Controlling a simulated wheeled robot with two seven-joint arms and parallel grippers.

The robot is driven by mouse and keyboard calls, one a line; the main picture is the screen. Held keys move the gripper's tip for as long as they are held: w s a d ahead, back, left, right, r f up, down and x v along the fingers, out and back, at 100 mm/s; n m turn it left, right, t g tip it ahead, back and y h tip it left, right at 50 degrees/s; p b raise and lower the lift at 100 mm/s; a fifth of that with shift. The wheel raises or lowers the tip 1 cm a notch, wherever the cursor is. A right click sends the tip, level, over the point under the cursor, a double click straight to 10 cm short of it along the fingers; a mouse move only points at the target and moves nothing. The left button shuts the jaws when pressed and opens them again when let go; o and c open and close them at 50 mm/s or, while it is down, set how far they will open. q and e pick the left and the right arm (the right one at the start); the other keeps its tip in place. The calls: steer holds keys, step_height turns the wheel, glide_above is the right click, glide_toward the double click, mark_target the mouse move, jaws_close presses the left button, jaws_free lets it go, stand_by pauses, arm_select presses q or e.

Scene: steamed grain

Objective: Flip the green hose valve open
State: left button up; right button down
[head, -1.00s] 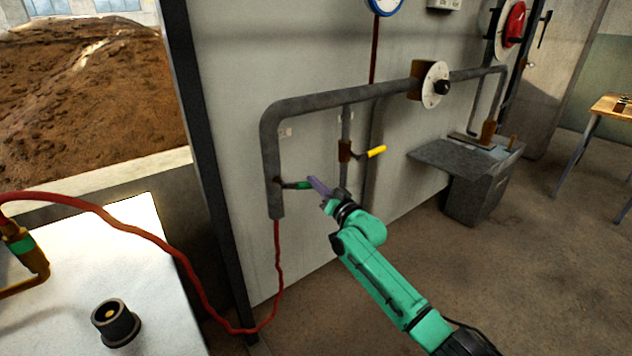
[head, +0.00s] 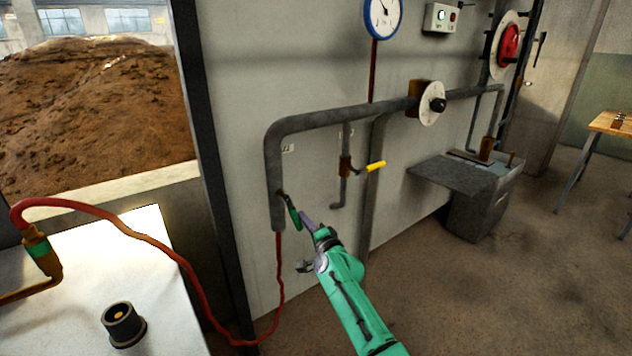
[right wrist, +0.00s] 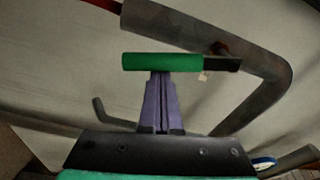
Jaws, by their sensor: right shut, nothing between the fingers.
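The green hose valve handle (head: 295,217) sits low on the vertical grey pipe, above the red hose, and points down and to the right in the head view. In the right wrist view the green handle (right wrist: 160,62) lies across the tips of my right gripper, with its dark stem running to the pipe. My right gripper (head: 307,222) has its purple fingers shut with nothing between them. In the right wrist view the fingertips (right wrist: 162,76) meet the side of the handle or are very close to it. My left gripper is not in view.
A yellow-handled valve (head: 375,166) is on the pipe to the right. A red hose (head: 180,262) runs from the pipe to a white table (head: 60,290) at left. A metal box (head: 480,205) stands at right. The floor between is clear.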

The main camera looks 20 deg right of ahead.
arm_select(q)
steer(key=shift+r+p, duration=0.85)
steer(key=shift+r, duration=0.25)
arm_select(e)
steer(key=shift+s+a+f+m, duration=0.2)
steer(key=shift+a+m, duration=0.35)
steer(key=shift+m, duration=0.25)
steer(key=shift+s+a+f+m, duration=0.2)
steer(key=shift+a+m, duration=0.35)
steer(key=shift+m, duration=0.25)
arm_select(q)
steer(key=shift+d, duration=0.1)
